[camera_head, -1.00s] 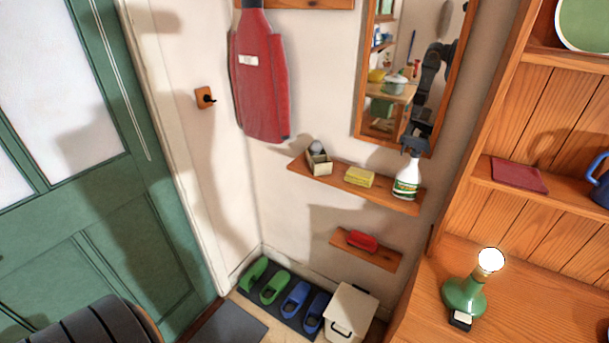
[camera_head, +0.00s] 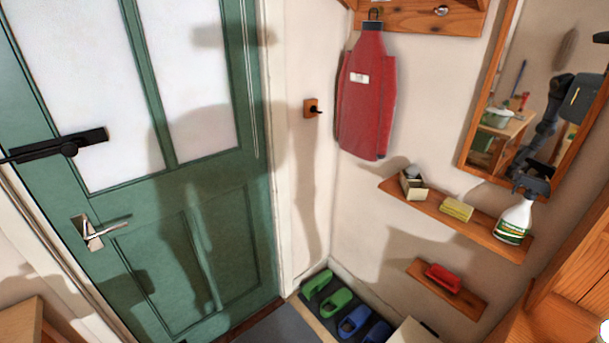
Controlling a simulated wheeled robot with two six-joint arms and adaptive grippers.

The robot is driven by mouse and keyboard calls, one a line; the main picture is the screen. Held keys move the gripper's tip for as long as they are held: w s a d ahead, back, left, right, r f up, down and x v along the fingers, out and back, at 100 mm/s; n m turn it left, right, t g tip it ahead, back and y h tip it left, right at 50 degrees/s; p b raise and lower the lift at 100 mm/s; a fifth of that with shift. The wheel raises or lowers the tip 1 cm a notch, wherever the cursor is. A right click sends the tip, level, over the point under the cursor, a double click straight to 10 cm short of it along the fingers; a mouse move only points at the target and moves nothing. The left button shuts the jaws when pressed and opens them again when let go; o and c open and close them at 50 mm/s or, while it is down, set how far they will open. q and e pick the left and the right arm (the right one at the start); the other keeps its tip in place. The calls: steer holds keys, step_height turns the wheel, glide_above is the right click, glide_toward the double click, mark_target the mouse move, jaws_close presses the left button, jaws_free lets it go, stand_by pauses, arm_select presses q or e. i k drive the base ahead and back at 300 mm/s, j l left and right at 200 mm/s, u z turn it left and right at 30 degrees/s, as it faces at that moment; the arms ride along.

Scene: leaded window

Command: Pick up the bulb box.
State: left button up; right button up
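The small pale box (camera_head: 413,187), which looks like the bulb box, stands at the left end of the upper wooden wall shelf (camera_head: 458,217). A rounded grey shape shows at its top; I cannot tell whether it is a bulb in the box or behind it. Neither of my grippers shows directly in the head view. A dark arm is reflected in the wall mirror, but its gripper state cannot be read there.
A yellow sponge (camera_head: 457,209) and a spray bottle (camera_head: 515,218) share the shelf. A red brush (camera_head: 443,278) lies on the lower shelf. A red garment (camera_head: 366,95) hangs above the box. The green door (camera_head: 150,230) fills the left side, with shoes (camera_head: 340,302) below.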

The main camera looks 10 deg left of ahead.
mark_target(416, 189)
steer(key=i+l+u, duration=0.15)
steer(key=u, duration=0.2)
steer(key=i+l+u, duration=0.15)
steer(key=u, duration=0.25)
steer(key=i+l+u, duration=0.1)
steer(key=l+u, duration=0.25)
steer(key=j, duration=0.05)
